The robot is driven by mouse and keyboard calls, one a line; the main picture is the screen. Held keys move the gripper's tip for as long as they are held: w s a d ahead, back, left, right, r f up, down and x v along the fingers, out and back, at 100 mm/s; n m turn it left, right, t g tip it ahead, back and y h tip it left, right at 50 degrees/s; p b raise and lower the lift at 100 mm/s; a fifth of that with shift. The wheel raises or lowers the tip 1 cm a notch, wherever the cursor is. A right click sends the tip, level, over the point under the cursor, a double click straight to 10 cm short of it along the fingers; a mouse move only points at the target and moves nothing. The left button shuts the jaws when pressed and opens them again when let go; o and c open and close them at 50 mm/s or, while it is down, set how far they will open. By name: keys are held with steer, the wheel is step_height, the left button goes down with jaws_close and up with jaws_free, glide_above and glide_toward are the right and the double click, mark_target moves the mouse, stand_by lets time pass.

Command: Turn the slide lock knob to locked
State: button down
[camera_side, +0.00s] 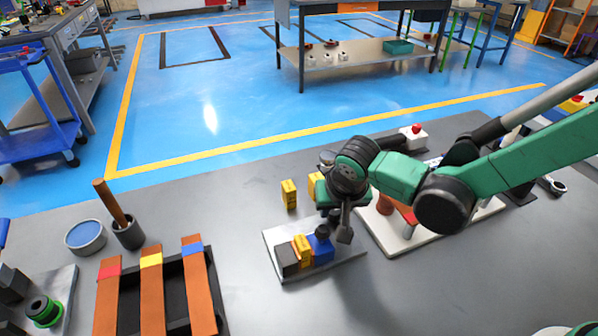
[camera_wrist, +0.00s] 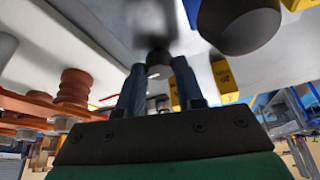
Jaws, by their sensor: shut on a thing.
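My gripper (camera_side: 343,232) points down at the right part of a small white plate (camera_side: 345,252), beside the blue block (camera_side: 321,247) with its black round top (camera_side: 322,231). In the wrist view my gripper (camera_wrist: 158,80) has its two blue-grey fingers on either side of a small dark knob (camera_wrist: 158,57), which I take to be the slide lock knob. The fingers are shut on it. In the side view my gripper hides this knob. I cannot tell its turn angle or whether it is locked.
A yellow block (camera_side: 302,250) and a dark block (camera_side: 286,260) stand left of the blue block. Two yellow pieces (camera_side: 289,194) stand behind. A white base with a red-brown ribbed post (camera_side: 385,203) is close on the right. A rack of copper bars (camera_side: 151,290) lies left.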

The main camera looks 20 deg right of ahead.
steer(key=c, duration=0.6)
jaws_free()
steer(key=shift+o, duration=0.2)
steer(key=shift+v, duration=2.8)
steer(key=s+d+r+n+t, duration=0.1)
steer(key=s+d+r, duration=0.2)
steer(key=d, duration=0.4)
steer(key=s+d+r+n+t+y, duration=0.1)
steer(key=s+d+r+n, duration=0.1)
steer(key=d, duration=0.5)
steer(key=shift+s+d+r+t, duration=0.35)
steer(key=shift+s+r, duration=0.35)
steer(key=shift+s, duration=0.25)
